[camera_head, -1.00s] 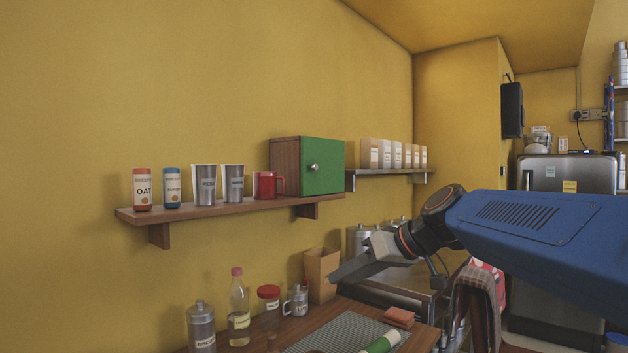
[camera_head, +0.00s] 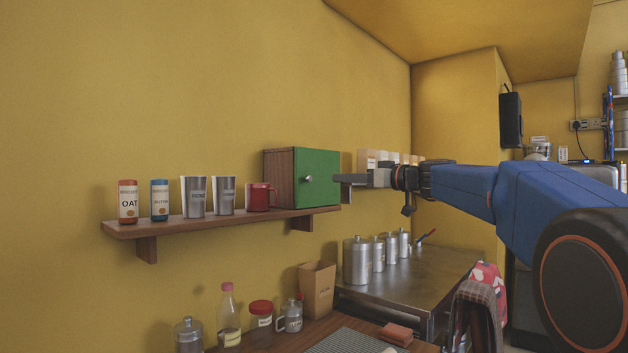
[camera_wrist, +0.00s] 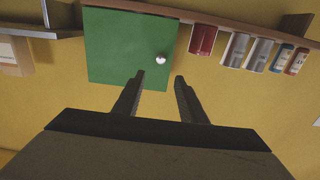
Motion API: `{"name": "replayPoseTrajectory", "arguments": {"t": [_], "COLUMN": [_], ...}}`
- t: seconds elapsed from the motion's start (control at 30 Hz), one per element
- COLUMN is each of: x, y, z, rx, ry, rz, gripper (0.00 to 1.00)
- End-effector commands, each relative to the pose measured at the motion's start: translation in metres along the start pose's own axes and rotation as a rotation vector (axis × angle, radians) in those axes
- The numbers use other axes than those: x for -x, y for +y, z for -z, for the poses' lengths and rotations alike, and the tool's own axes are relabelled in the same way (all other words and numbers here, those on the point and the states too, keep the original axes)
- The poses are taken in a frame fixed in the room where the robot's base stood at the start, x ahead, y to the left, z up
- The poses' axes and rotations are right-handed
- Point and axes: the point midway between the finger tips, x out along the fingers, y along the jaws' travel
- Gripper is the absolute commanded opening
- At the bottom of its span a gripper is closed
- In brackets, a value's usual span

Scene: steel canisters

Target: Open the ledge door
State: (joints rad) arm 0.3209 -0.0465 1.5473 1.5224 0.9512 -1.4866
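A small wooden cabinet (camera_head: 279,177) with a green door (camera_head: 318,177) stands on the right end of the wooden wall ledge (camera_head: 228,219). The door looks shut and has a round silver knob (camera_head: 308,179) on it. My gripper (camera_head: 345,183) is raised to door height, just to the right of the door in the head view. In the wrist view the green door (camera_wrist: 120,45) and its knob (camera_wrist: 161,60) lie beyond the fingers. My gripper (camera_wrist: 158,76) is open there, with nothing between the fingers and apart from the knob.
Another shelf with pale containers (camera_head: 368,159) is behind my gripper. Below are a steel counter (camera_head: 420,275) with canisters and a wooden worktop. Space before the door looks clear.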

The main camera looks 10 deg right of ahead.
Motion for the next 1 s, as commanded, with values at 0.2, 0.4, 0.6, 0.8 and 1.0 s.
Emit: {"name": "replayPoseTrajectory", "arguments": {"t": [0.2, 0.4, 0.6, 0.8, 1.0], "x": [-0.041, -0.076, -0.108, -0.127, -0.133], "y": [-0.001, -0.001, -0.001, -0.001, 0.000], "z": [-0.001, -0.002, -0.001, -0.001, -0.001], "rx": [-0.001, -0.002, -0.001, -0.001, -0.001], "ry": [-0.002, -0.002, -0.001, -0.002, -0.001], "rz": [0.003, 0.002, 0.002, 0.001, 0.000], "gripper": [0.38, 0.38, 0.38, 0.38, 0.38]}}
